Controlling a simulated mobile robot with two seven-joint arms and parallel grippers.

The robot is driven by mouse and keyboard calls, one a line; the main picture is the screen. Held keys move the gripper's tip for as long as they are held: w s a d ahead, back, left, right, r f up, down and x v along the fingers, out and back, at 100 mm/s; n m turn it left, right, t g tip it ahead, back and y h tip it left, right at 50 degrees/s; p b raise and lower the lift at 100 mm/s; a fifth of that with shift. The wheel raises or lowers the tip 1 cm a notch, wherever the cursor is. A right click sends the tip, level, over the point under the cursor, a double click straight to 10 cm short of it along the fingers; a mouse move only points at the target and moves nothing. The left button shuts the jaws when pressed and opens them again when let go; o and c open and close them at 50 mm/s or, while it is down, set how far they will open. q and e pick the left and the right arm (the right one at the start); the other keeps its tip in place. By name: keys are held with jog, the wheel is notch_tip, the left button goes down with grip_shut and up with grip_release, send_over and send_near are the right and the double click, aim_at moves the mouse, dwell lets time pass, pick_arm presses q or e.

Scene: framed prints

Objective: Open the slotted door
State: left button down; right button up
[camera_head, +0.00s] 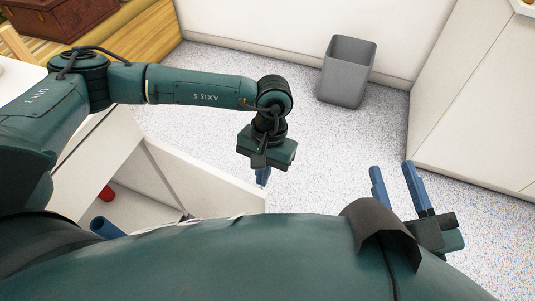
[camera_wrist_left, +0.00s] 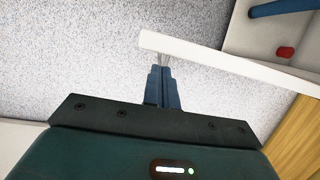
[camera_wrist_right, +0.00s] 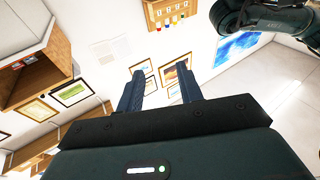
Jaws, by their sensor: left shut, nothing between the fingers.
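A white panel, seemingly the door (camera_head: 205,178), stands out at an angle from a white cabinet (camera_head: 118,140) at the left of the head view. No slots can be made out on it. The panel's edge (camera_wrist_left: 235,65) crosses the upper right of the left wrist view. My left gripper (camera_head: 263,176) points down beside the panel's free end, its fingers shut and empty. In the left wrist view its fingertips (camera_wrist_left: 160,70) are close to that end; contact is unclear. My right gripper (camera_head: 400,188) is open and empty, far from the panel, its fingers pointing up in the head view.
Inside the cabinet lie a red object (camera_head: 106,193) and a blue tube (camera_head: 105,228). A grey bin (camera_head: 346,72) stands by the back wall. A white cabinet or wall panel (camera_head: 480,100) is at the right. The speckled floor (camera_head: 330,150) between is clear.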

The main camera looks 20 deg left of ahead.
pick_arm(q)
jog(key=shift+s, duration=0.1)
pick_arm(e)
jog(key=shift+r, duration=0.1)
pick_arm(q)
jog(key=p+v, duration=0.3)
jog(key=v, duration=1)
jog(key=shift+p, duration=0.3)
pick_arm(e)
jog(key=shift+d+n+h, duration=0.3)
jog(key=shift+d+n, duration=0.1)
